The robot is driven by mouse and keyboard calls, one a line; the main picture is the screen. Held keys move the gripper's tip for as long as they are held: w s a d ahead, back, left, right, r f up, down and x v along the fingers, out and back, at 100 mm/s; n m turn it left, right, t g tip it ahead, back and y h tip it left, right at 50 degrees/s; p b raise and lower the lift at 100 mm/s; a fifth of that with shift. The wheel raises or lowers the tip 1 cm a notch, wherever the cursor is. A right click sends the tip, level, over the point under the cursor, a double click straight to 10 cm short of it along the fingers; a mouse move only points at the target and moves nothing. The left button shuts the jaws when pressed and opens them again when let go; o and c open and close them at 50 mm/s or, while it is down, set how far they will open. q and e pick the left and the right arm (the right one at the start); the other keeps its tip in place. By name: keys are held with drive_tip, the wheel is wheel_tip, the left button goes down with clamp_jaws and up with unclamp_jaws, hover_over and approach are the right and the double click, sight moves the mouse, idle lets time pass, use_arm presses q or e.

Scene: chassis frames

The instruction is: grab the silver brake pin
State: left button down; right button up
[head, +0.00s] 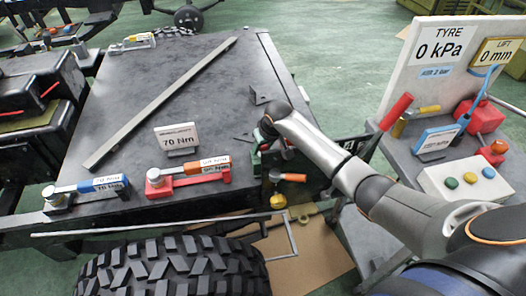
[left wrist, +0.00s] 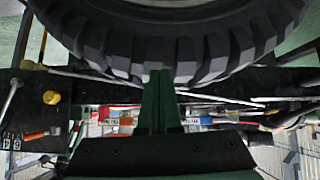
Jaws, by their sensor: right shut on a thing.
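My right gripper (head: 258,160) is low at the right edge of the dark bench top, with its green fingers partly hidden behind my own wrist. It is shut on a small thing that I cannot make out. I cannot pick out the silver brake pin for certain in either view. An orange-handled tool (head: 291,177) and a yellow knob (head: 278,201) are just below this gripper; both also show at the left of the left wrist view. My left gripper (left wrist: 159,78) shows only in the left wrist view, its green fingers together, below the tyre.
A big black tyre (head: 175,268) stands in front of the bench top (head: 185,85). Blue (head: 95,185) and red (head: 190,176) torque wrenches, a 70 Nm sign (head: 177,138) and a long bar (head: 160,102) lie there. A gauge panel (head: 445,55) stands right.

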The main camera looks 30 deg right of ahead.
clamp_jaws()
drive_tip(key=shift+r, duration=0.1)
